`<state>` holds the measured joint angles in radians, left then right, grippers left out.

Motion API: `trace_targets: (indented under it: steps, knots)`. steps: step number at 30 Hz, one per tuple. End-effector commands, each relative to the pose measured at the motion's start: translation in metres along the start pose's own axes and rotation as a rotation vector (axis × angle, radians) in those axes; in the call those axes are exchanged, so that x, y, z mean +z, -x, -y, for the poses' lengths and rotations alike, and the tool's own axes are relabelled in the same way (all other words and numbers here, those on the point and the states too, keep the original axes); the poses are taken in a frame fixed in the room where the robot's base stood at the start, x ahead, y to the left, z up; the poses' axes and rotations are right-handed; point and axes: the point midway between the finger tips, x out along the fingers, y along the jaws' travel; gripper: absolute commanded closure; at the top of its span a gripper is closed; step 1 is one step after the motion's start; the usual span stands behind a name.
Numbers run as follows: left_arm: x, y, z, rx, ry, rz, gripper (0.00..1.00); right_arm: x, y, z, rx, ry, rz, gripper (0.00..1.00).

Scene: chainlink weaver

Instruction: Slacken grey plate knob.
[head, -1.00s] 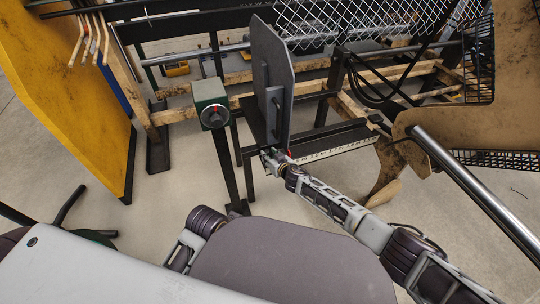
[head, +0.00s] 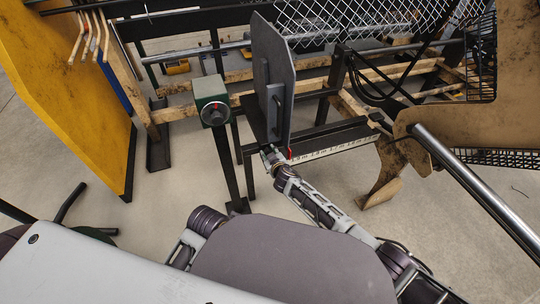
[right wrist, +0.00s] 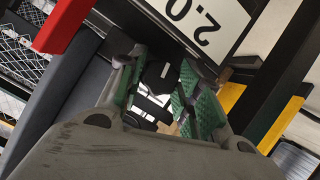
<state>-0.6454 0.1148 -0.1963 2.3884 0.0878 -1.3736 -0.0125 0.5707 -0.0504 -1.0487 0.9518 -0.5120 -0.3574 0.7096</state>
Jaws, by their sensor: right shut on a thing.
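The dark grey plate (head: 272,82) stands upright on the machine frame, with a bar handle (head: 275,107) on its face. My right gripper (head: 268,151) is at the plate's lower edge, beside a small red part (head: 290,154). In the right wrist view its green-padded fingers (right wrist: 160,92) close around a small dark knob (right wrist: 155,74), which they partly hide. In the head view the knob is hidden by the gripper. My left gripper is out of view.
A white scale strip (head: 330,146) runs right of the gripper; its numbers show large in the right wrist view (right wrist: 205,20). A green box with a dial (head: 213,103) stands on a post to the left. A yellow panel (head: 70,100) is farther left.

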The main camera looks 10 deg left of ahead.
Motion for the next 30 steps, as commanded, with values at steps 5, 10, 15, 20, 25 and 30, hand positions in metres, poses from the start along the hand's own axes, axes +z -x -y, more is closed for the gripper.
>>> trace_targets:
  steps: [5, 10, 15, 20, 25, 30]
  knots:
    - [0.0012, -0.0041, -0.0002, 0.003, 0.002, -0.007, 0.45, 0.0011, 0.0, -0.0003, 0.011, 0.024, 0.004, 0.89]
    - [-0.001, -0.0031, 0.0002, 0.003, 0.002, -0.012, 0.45, 0.0011, 0.0001, -0.0005, 0.014, 0.03, 0.004, 0.89]
    - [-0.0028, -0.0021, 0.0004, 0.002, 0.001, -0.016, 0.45, 0.001, 0.0001, -0.0005, 0.013, 0.029, 0.004, 0.89]
    - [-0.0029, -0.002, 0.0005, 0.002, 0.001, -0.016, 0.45, 0.0009, 0.0001, -0.0005, 0.013, 0.028, 0.004, 0.53]
    - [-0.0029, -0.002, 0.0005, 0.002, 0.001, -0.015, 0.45, 0.0004, 0.0001, -0.0002, 0.013, 0.028, 0.003, 0.44]
    - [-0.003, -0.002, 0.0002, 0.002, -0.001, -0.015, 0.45, 0.0001, 0.0001, -0.0001, 0.013, 0.028, 0.003, 0.44]
